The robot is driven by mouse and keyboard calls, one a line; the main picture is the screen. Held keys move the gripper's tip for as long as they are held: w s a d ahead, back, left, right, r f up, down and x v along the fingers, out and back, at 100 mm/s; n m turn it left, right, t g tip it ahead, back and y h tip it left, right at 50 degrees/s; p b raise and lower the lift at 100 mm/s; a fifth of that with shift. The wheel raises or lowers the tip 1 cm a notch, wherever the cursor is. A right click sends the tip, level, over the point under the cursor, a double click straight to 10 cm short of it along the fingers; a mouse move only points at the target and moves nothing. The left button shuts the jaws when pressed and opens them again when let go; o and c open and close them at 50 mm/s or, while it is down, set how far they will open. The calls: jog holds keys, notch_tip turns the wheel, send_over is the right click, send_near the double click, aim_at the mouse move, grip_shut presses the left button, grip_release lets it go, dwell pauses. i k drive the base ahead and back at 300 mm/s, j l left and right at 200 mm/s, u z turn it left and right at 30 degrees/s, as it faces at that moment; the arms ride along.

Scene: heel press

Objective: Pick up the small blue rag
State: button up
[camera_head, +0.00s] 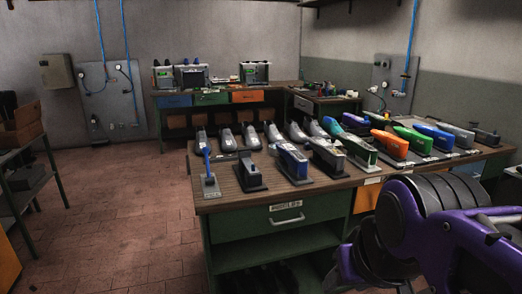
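I cannot pick out the small blue rag for certain. Several blue things stand on the wooden workbench (228,205): a blue upright tool (206,160) at its left end, a blue-sided block (293,158) near the front, a dark blue shape (353,120) at the back, and a blue last (433,134) on the right. They are too small to tell whether any is cloth. My purple and dark grey arm fills the lower right, in front of the bench's right part. My gripper does not show.
Grey and coloured lasts crowd the workbench top. A back bench (280,86) with machines and coloured drawers stands along the far wall. A metal rack (48,173) with boxes is at the left. The brick-red floor (115,200) between rack and workbench is clear.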

aim_at(307, 146)
jog(key=i+j+u, duration=0.2)
jog(key=j+u, duration=0.25)
jog(key=i+j+u, duration=0.25)
jog(key=j+u, duration=0.15)
jog(key=i+j+u, duration=0.95)
jog(key=i, duration=0.25)
jog(key=i+z, duration=1.3)
jog(key=i, duration=3)
